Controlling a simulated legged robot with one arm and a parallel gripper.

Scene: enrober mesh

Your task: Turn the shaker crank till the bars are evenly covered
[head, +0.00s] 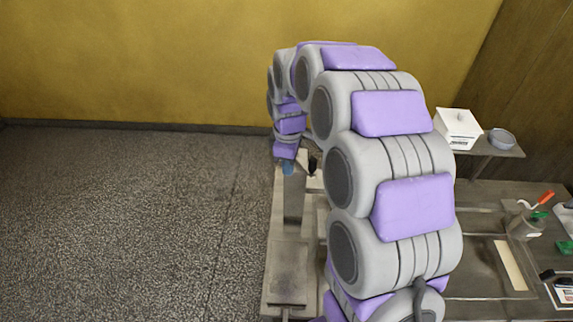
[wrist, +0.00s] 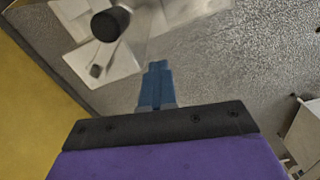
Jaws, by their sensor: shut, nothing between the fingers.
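My gripper (head: 288,169) has blue fingers and is at the far end of my arm, over the left part of the bench. Its fingers are shut and empty in the wrist view (wrist: 156,80). A black knob (wrist: 110,23), which looks like the crank's handle, is up and left of the fingertips, apart from them. A small dark part that seems to be the same knob (head: 313,166) shows just right of my gripper in the head view. My arm hides much of the machine, and I cannot make out any bars.
The grey bench (head: 470,222) runs along the right. A white box (head: 458,128) and a small bowl (head: 501,138) stand on a raised shelf. A container with orange- and green-handled tools (head: 527,224) is at the right. Open speckled floor (head: 130,220) lies at left, before a yellow wall.

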